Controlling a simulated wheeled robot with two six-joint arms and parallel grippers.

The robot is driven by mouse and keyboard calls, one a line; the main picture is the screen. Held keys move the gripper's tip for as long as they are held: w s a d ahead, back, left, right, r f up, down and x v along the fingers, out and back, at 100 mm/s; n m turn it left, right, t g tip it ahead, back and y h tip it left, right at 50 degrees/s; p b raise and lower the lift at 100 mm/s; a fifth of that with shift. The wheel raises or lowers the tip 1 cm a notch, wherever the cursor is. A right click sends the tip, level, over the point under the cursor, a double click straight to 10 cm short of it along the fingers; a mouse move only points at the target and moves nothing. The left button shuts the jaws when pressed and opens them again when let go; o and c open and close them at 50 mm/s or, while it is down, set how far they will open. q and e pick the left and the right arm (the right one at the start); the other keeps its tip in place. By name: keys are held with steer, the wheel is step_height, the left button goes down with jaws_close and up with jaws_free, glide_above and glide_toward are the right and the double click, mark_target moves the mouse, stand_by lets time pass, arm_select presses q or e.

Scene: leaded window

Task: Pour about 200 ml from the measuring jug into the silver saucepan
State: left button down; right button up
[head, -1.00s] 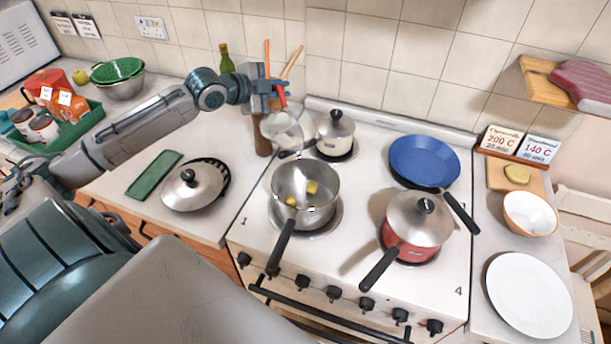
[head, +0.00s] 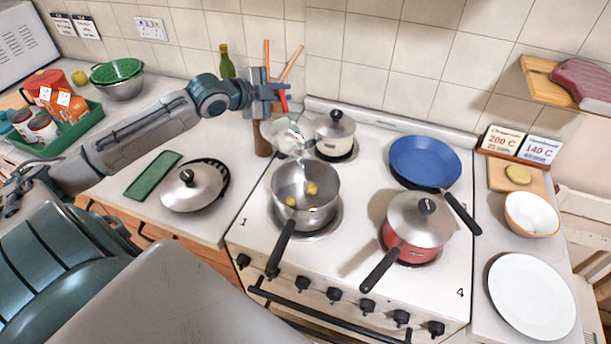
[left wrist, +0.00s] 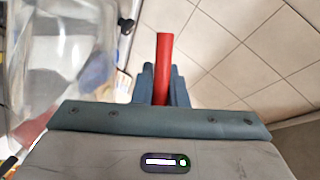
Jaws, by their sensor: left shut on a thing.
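The silver saucepan (head: 318,200) stands on the front left of the cooker, uncovered, with a few yellow pieces in it and its black handle (head: 281,247) towards the front. My left gripper (head: 281,97) is shut on the red handle of the clear measuring jug (head: 291,140). The jug looks tilted, just above the saucepan's back rim. The left wrist view shows the red handle (left wrist: 163,60) between the fingers and the jug's clear wall (left wrist: 62,60) at the left. I cannot tell the liquid level or whether any liquid is flowing. My right gripper is out of view.
A lidded cream pan (head: 334,131) stands close behind, right of the jug. A red lidded pan (head: 401,240) and a blue frying pan (head: 424,160) are to the right. A loose lid (head: 193,188) lies on the left worktop. A green bottle (head: 226,62) stands behind my arm.

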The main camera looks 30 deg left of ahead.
mark_target(277, 92)
arm_select(q)
steer(key=shift+s+d, duration=0.1)
steer(key=shift+d, duration=0.05)
steer(key=shift+s+d+r+m, duration=0.2)
steer(key=shift+d+r+m, duration=0.15)
steer(key=shift+r+m, duration=0.05)
stand_by(0.8)
steer(key=shift+s+d+r+m+t+y+b, duration=0.2)
steer(key=shift+d+r+m+t+y+b, duration=0.1)
steer(key=shift+d+r+t+y+b, duration=0.15)
stand_by(0.6)
steer(key=shift+s+d+r, duration=0.15)
steer(key=shift+s+d, duration=0.05)
steer(key=shift+d, duration=0.15)
steer(key=shift+a, duration=0.1)
